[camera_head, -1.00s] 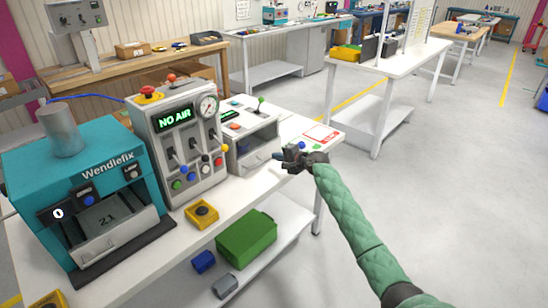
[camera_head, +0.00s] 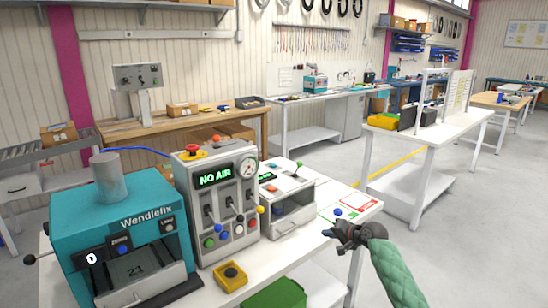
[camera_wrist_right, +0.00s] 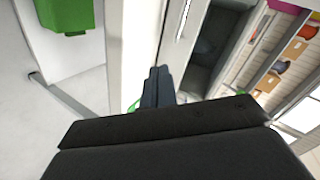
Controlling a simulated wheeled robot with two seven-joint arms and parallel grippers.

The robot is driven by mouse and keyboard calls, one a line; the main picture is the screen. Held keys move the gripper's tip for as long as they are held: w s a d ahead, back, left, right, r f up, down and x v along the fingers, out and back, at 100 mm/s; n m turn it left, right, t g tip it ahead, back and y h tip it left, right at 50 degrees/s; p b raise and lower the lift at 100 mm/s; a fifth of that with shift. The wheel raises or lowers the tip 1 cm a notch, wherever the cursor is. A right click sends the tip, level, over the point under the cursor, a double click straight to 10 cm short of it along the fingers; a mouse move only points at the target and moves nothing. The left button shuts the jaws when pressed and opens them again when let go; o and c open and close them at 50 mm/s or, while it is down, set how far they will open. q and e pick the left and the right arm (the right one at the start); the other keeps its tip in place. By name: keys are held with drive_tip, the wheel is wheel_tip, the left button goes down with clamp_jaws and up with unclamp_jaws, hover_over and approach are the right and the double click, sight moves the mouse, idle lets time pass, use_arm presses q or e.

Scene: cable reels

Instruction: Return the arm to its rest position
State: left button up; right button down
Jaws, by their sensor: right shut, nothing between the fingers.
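My right gripper (camera_head: 332,233) is in the head view at the front right end of the white bench, its dark fingers pointing left. It is shut and empty. My right arm, in a green quilted sleeve, comes in from the lower right. In the right wrist view the dark fingers (camera_wrist_right: 157,88) are together beside a pale bench edge. A small white and grey unit (camera_head: 290,207) with a drawer front stands just left of the gripper, apart from it in the head view. My left gripper is not in view.
A teal Wendlefix machine (camera_head: 121,238) and a grey control panel (camera_head: 217,200) reading "NO AIR" stand on the bench. Open floor lies right.

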drive_tip(key=s+r+n+g+h, duration=0.1)
drive_tip(key=s+r+n+h, duration=0.1)
drive_tip(key=s+n+h, duration=0.55)
drive_tip(key=s+a+f+g, duration=0.2)
drive_tip(key=s+f, duration=0.7)
drive_tip(key=s, duration=0.9)
drive_tip(key=s+a+f+g, duration=0.2)
drive_tip(key=s+f, duration=0.7)
drive_tip(key=s, duration=0.8)
drive_tip(key=s+a+f+g, duration=0.2)
drive_tip(key=s+f, duration=0.8)
drive_tip(key=s, duration=0.8)
drive_tip(key=shift+s+g+y, duration=0.3)
drive_tip(key=shift+g+y, duration=0.05)
drive_tip(key=shift+g, duration=0.35)
drive_tip(key=shift+r, duration=0.1)
